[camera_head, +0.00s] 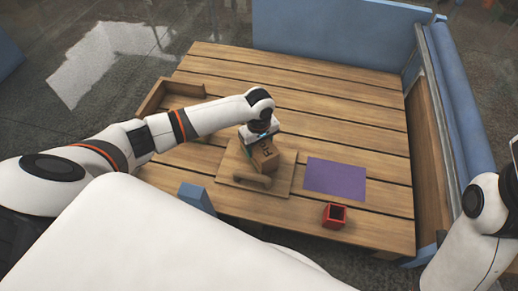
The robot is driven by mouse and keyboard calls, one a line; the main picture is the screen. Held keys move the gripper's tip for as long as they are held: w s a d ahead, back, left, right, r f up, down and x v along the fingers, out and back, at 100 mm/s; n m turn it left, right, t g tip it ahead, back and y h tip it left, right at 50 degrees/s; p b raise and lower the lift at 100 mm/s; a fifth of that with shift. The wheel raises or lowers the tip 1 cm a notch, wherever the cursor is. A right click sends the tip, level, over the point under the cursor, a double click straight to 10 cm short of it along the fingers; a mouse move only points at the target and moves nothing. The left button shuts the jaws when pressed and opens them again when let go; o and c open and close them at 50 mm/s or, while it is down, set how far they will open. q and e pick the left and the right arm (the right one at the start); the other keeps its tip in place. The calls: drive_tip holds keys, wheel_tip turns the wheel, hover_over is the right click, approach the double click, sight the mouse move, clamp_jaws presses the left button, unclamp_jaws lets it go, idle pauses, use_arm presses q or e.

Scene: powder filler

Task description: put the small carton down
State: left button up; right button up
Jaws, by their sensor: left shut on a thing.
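The small carton (264,156) is brown with dark printing on its side. It is at the middle of the wooden table, over or on a square wooden board (279,186). My left gripper (258,137) reaches down from above and is shut on the carton, whose top it partly hides. I cannot tell whether the carton's underside touches the board. My right arm shows at the right edge of the picture, but its gripper is not in view.
A purple mat (335,179) lies flat to the right of the board. A small red open box (334,216) stands near the table's front edge. A wooden frame (168,92) is at the back left. The back and right of the slatted table (340,97) are clear.

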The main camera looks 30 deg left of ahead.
use_arm(q)
drive_tip(key=shift+f, duration=0.15)
drive_tip(key=o, duration=1.3)
